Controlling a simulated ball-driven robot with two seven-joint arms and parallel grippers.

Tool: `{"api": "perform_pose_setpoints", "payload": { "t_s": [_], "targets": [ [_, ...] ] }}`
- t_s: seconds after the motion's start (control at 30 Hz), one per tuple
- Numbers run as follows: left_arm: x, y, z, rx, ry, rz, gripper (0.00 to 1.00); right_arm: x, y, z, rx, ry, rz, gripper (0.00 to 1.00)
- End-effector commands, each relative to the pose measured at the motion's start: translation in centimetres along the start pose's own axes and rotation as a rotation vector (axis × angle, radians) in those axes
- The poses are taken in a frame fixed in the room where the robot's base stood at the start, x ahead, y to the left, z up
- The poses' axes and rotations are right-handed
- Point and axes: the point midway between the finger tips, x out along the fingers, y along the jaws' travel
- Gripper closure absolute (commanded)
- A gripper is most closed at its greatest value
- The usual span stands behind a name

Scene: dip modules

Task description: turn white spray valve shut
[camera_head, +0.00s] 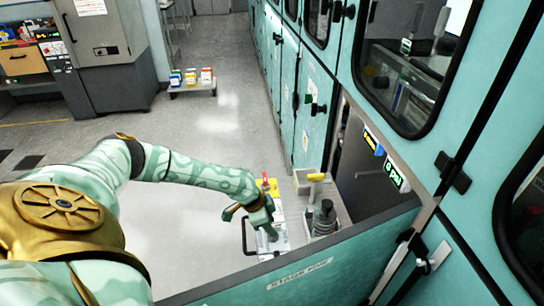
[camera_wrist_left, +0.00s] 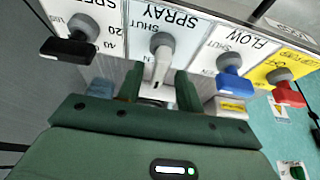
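The white spray valve (camera_wrist_left: 160,58) is in the left wrist view, on a white panel section (camera_wrist_left: 190,30) marked SPRAY and SHUT. Its grey hub is at the top and its white handle points down toward my gripper. My left gripper (camera_wrist_left: 157,88) is open, with one green finger on each side of the handle's end. A gap shows between the fingers and the handle, and I see no clear contact. In the head view my left gripper (camera_head: 270,232) is low over the panel, and the arm hides most of the valve. My right gripper is not in view.
Beside the white valve are a black-handled valve (camera_wrist_left: 68,48) on the left, a blue-handled FLOW valve (camera_wrist_left: 232,80), and a red-handled valve (camera_wrist_left: 288,92) on yellow. In the head view a teal wall (camera_head: 310,265) stands in front, and teal cabinets (camera_head: 312,105) line the right.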

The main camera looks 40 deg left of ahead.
Motion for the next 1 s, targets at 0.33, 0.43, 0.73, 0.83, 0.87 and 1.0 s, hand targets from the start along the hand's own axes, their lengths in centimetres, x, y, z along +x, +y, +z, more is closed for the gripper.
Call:
{"api": "perform_pose_setpoints", "payload": {
  "t_s": [0.33,0.43,0.73,0.83,0.87,1.0],
  "targets": [
    [0.8,0.0,0.0,0.001,0.0,-0.001,0.64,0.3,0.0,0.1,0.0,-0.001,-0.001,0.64],
    [0.8,0.0,0.0,0.001,0.0,-0.001,0.78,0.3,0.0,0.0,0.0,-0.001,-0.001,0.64],
    [0.9,0.0,0.0,0.004,0.0,0.0,1.0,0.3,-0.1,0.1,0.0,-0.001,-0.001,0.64],
    [0.9,-0.1,0.0,0.015,0.0,0.005,1.0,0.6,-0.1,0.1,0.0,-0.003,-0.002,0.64],
    [1.0,-0.1,0.0,0.021,0.0,0.008,1.0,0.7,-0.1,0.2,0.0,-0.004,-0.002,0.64],
    [1.1,-0.1,0.1,0.07,-0.001,0.03,1.0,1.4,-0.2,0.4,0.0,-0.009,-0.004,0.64]
  ]
}}
